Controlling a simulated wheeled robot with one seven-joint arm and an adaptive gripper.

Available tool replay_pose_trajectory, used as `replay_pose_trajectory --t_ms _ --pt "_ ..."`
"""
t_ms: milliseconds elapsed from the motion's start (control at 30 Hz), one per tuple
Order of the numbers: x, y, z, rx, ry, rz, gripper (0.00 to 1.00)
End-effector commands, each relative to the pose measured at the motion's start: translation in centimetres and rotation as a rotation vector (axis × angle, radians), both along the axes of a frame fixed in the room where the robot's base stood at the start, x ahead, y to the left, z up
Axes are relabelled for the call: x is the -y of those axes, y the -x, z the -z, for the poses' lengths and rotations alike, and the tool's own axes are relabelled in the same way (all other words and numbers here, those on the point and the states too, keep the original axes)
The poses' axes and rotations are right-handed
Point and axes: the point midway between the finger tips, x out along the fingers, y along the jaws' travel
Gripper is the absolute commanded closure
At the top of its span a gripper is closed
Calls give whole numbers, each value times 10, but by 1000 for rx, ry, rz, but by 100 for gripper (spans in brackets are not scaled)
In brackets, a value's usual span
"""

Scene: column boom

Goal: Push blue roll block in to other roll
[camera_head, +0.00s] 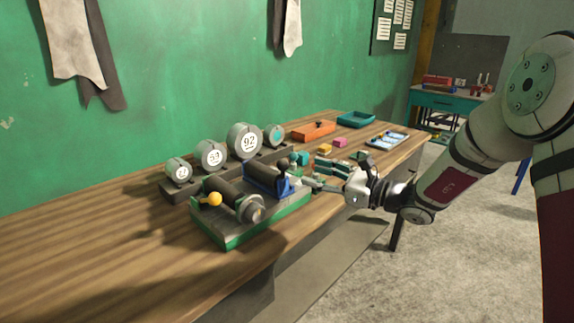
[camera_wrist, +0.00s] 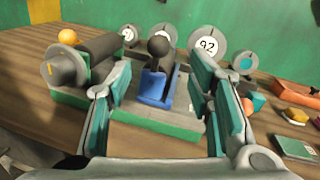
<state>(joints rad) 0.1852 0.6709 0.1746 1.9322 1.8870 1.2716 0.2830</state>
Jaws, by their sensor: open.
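The blue roll block (camera_head: 262,182) sits on the right part of a grey and green base (camera_head: 232,240) on the bench. It carries a dark roller and has an upright lever with a black ball knob. In the wrist view the blue block (camera_wrist: 157,88) lies ahead, between my fingers. The other roll (camera_head: 236,198), dark with a grey end wheel and an orange ball handle, is on the base's left; it also shows in the wrist view (camera_wrist: 95,52). A gap appears between the rolls. My gripper (camera_head: 312,185) is open at the block's right side. Contact cannot be told.
Round numbered discs (camera_head: 244,141) stand in a dark rack behind the base. An orange tray (camera_head: 313,131), a teal tray (camera_head: 356,119) and small coloured blocks lie to the right. The bench (camera_head: 90,240) is clear at the left.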

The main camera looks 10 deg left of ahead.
Motion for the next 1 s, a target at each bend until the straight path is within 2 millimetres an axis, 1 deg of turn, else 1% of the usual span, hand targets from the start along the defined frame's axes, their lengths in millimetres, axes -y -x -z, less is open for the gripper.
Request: replay_pose_trajectory --t_ms 33,300,400,500,700,967,1000 --pt "-11 -4 0 1 -1 -4 53" --pt "-58 -28 0 2 1 -4 53" --pt "-72 -35 1 1 0 -4 53" --pt "-82 -41 1 1 1 -2 53" --pt "-93 -46 0 0 1 -1 53" --pt "-93 -47 0 0 1 -1 53" --pt "-93 -47 0 0 1 -1 57"
